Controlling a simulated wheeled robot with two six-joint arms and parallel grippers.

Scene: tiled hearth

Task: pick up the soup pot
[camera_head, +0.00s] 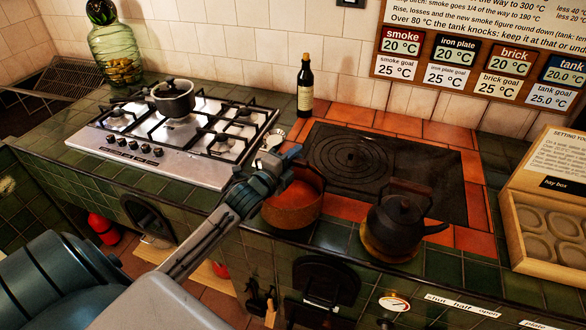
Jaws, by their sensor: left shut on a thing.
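The soup pot appears to be the reddish-brown round pot (296,211) in the middle of the head view, at the front of the counter. A dark bail handle arches over it. My left gripper (292,158) is over the pot's far left side and shut on its handle. My wrist and fingers hide part of the handle and the left rim. The pot looks upright; I cannot tell whether its base touches the tiles. My right gripper is not in view.
A black kettle (398,226) stands close to the right of the pot. Behind lie the iron plate (440,172) and a dark bottle (305,88). The gas hob (100,142) at left bears a small lidded pot (173,100). A wooden box (530,262) stands at right.

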